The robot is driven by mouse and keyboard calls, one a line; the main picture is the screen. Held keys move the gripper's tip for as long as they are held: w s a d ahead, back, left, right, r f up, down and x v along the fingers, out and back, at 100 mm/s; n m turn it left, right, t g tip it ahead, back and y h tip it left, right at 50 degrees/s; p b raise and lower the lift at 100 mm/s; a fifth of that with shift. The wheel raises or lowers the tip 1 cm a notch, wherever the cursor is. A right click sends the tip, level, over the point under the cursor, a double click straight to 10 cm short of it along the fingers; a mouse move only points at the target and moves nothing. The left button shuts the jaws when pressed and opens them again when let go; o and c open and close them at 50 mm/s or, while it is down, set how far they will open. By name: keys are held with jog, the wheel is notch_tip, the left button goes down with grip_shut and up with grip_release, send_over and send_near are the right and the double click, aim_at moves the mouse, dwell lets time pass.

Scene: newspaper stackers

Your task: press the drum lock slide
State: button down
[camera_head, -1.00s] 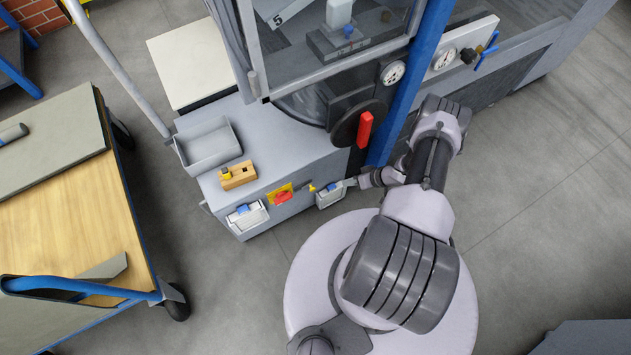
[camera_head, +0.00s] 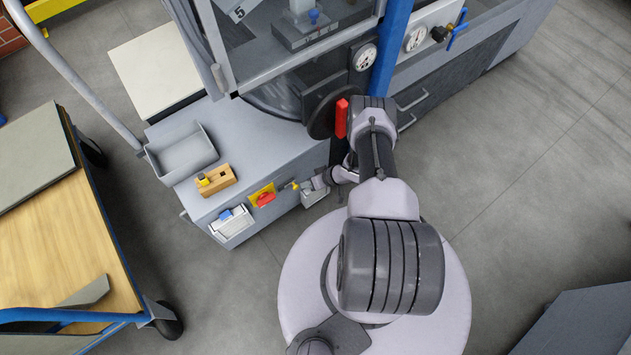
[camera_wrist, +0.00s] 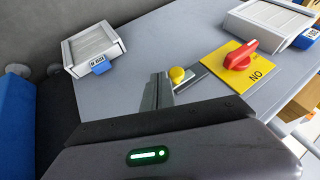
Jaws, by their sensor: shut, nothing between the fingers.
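On the machine's grey front panel, two pale ribbed boxes with blue tabs show: one at left in the wrist view (camera_wrist: 93,47), the other at upper right (camera_wrist: 270,22). A yellow round knob (camera_wrist: 177,75) sits between them, beside a red rotary switch (camera_wrist: 240,55) on a yellow plate. I cannot tell for sure which part is the drum lock slide. My gripper (camera_wrist: 157,88) is shut and empty, its tips just beside the yellow knob; contact cannot be told. In the head view the knob (camera_head: 295,185) shows, and my arm covers part of the panel's right end.
A grey tray (camera_head: 181,153) and a wooden block (camera_head: 216,180) are on the machine's ledge. A red-handled black wheel (camera_head: 325,112) is close above my wrist. A wooden-topped trolley (camera_head: 70,245) stands at left.

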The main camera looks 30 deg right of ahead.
jog(key=shift+a, duration=0.15)
jog(key=a+p, duration=0.1)
jog(key=a, duration=0.3)
jog(key=shift+s, duration=0.1)
dwell(0.3)
